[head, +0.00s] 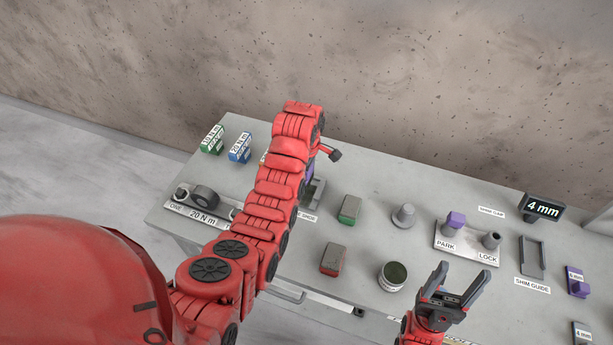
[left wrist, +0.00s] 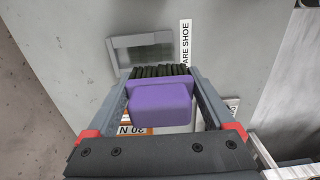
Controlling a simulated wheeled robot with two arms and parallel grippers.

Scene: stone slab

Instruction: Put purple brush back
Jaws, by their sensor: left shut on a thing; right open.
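The purple brush (left wrist: 160,103), a purple block with dark bristles, is between the fingers of my left gripper (left wrist: 165,100) in the left wrist view. The gripper is shut on it. In the head view only a sliver of purple (head: 310,169) shows beside my left arm, which hides most of the gripper. A grey frame-like holder (left wrist: 142,50) lies beyond the bristles, next to a partly hidden "SHOE" label (left wrist: 185,50). I cannot tell whether the brush touches anything below. My right gripper (head: 462,274) is open and empty at the front right.
Green and blue labelled blocks (head: 239,150) stand at the back left.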

